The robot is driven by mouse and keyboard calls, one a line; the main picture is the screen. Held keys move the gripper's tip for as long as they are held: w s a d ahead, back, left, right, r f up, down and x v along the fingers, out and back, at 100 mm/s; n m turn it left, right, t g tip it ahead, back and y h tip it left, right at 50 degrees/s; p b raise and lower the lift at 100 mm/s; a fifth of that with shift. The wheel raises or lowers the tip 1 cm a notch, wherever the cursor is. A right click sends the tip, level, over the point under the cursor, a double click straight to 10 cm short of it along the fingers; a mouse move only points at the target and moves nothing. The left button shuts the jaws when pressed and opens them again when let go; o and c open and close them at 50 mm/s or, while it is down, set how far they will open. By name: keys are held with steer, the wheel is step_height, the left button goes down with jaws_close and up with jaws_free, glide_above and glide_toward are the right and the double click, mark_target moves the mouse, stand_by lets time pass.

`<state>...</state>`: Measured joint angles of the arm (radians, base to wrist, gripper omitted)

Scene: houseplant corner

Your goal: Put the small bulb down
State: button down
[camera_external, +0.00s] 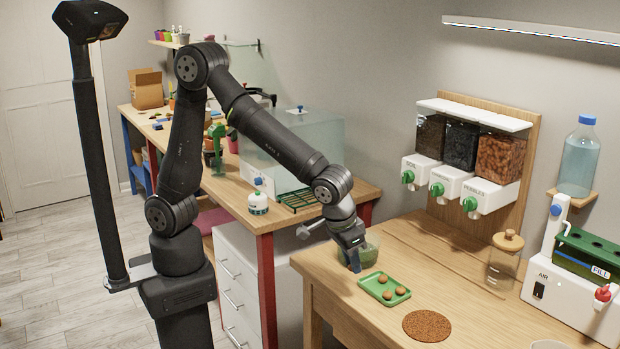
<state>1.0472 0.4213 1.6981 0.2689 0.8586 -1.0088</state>
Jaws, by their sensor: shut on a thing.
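I cannot tell whether my fingertips touch the bench.
A round brown cork mat (427,326) lies in front of the tray. A glass jar with a wooden lid (503,262) and a white air unit (560,296) stand to the right. The bench between tray and jar is clear.

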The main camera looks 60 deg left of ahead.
mark_target(242, 198)
steer(key=s, duration=0.1)
steer(key=s+r, duration=0.1)
steer(key=s+d+r, duration=0.1)
steer(key=s, duration=0.1)
steer(key=shift+r, duration=0.25)
